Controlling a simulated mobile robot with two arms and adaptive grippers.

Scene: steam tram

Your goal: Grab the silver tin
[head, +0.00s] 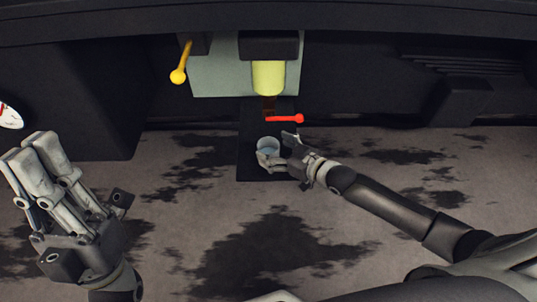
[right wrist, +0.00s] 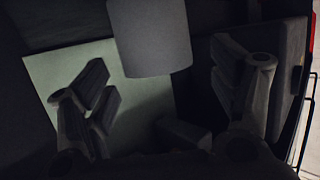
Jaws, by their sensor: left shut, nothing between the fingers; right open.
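The silver tin (head: 268,144) is a small round grey tin on a black plate (head: 252,174) below the tap-like fitting, in the middle of the head view. My right gripper (head: 278,152) is open at the tin, with one finger in front of it and the other at its right. My left gripper (head: 40,165) is shut and empty at the far left, well away from the tin.
A yellow cylinder (head: 268,77) hangs on a pale green panel (head: 217,77) above the tin. A red-knobbed lever (head: 285,118) sits just above the tin, and a yellow-knobbed lever (head: 180,72) is at upper left. The stained floor (head: 200,215) in front is clear.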

